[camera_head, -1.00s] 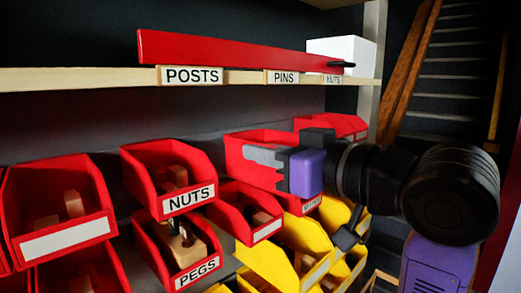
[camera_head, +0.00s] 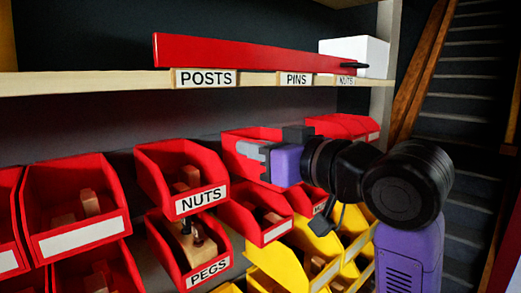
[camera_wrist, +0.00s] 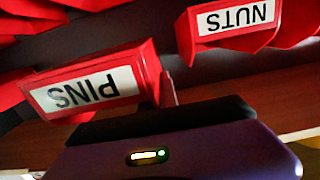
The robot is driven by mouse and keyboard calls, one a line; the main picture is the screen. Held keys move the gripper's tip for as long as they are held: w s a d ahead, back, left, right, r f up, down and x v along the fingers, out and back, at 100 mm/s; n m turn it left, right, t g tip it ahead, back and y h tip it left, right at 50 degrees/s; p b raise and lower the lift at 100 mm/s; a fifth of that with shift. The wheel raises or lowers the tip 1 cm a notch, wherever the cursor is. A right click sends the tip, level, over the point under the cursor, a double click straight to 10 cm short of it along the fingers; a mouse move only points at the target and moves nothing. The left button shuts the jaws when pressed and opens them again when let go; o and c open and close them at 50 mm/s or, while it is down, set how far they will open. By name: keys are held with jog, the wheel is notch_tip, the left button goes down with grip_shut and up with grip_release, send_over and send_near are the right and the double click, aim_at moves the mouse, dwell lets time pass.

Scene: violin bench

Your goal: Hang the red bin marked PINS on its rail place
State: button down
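The red bin marked PINS fills the left of the wrist view (camera_wrist: 145,66), its white label upside down in that picture and close to my gripper. In the head view the red bin (camera_head: 235,136) is partly hidden behind my gripper (camera_head: 254,158), and its label does not show. The grey fingers point left and lie over the bin; they appear shut on it, though the contact is partly hidden. The PINS rail place (camera_head: 296,79) is a label on the wooden shelf edge, between POSTS (camera_head: 206,78) and a partly seen NUTS label (camera_head: 346,80).
A red NUTS bin (camera_head: 203,200) stands left of my gripper, above a PEGS bin (camera_head: 208,270). An unmarked red bin (camera_head: 262,232) and several yellow bins (camera_head: 290,250) sit below. A long red bar (camera_head: 250,52) and a white box (camera_head: 372,50) lie on the shelf.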

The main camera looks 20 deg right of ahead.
aim_at(236, 138)
jog(key=shift+x, duration=1.25)
jog(key=shift+w+d+r, duration=0.1)
jog(key=shift+w+d, duration=0.65)
jog(key=shift+w, duration=0.2)
jog(key=shift+r+p, duration=0.1)
jog(key=shift+p, duration=0.3)
jog(key=shift+x, duration=1.65)
dwell(1.2)
jog(key=shift+f+b, duration=0.3)
jog(key=shift+f, duration=0.6)
dwell(0.6)
jog(key=c, duration=1.6)
grip_release()
jog(key=shift+o, duration=0.2)
